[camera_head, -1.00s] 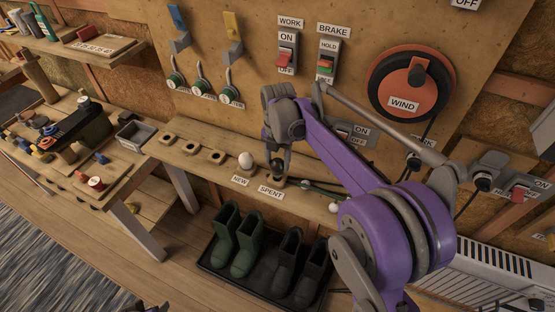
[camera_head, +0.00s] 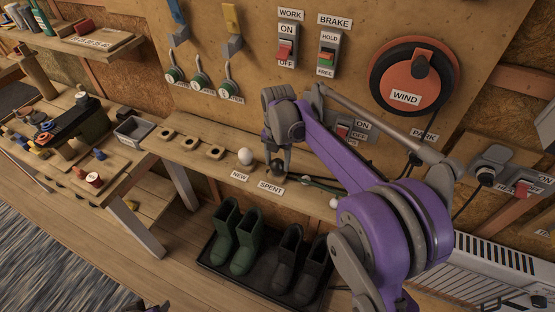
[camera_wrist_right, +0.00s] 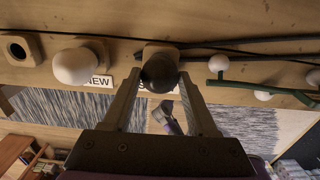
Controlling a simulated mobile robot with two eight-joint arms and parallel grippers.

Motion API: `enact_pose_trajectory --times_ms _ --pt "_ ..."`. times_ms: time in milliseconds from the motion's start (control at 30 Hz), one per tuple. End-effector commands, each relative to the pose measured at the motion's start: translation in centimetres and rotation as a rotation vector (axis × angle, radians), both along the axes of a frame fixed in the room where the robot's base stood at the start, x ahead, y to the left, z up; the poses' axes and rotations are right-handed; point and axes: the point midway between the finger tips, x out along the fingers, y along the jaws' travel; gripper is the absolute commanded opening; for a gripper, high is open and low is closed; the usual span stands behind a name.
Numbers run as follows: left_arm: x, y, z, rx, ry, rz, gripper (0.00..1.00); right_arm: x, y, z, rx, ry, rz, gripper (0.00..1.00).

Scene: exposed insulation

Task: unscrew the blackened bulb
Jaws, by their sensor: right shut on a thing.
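The blackened bulb (camera_wrist_right: 160,73) is dark and round, at the block behind the SPENT label in the right wrist view. My right gripper (camera_wrist_right: 159,78) points down at it with one finger on each side, shut on it. In the head view the right gripper (camera_head: 278,165) is over the SPENT label (camera_head: 270,187), and the bulb is mostly hidden between its fingers. I cannot tell whether the bulb is still seated in its socket. A white bulb (camera_head: 246,157) stands by the NEW label (camera_head: 240,175); it also shows in the right wrist view (camera_wrist_right: 73,66).
Several empty socket blocks (camera_head: 190,141) line the wooden shelf (camera_head: 222,163) to the left. A green stem with white bulbs (camera_wrist_right: 220,64) lies right of the gripper in the wrist view. Switches and an orange WIND wheel (camera_head: 405,98) are on the wall. Boots (camera_head: 243,250) stand below.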

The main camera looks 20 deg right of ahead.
Motion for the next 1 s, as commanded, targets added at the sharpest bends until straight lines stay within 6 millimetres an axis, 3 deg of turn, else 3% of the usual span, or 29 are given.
enact_pose_trajectory --times_ms 33,233,500,633,1000 --pt "0.0 0.0 -0.1 0.000 0.000 0.000 0.50 0.0 0.0 -0.1 0.000 0.000 0.000 0.60" --pt "0.0 0.0 0.0 0.000 0.000 0.000 0.50 0.0 0.0 0.0 0.000 0.000 0.000 0.94" --pt "0.0 0.0 0.0 0.000 0.000 0.000 0.50 0.0 0.0 0.0 0.000 0.000 0.000 0.94" --pt "0.0 0.0 0.1 0.000 0.000 0.000 0.50 0.0 0.0 1.0 0.000 0.000 0.000 0.94" --pt "0.1 0.0 0.9 0.000 -0.003 0.000 0.50 0.0 0.0 8.1 0.000 0.000 0.000 0.94"
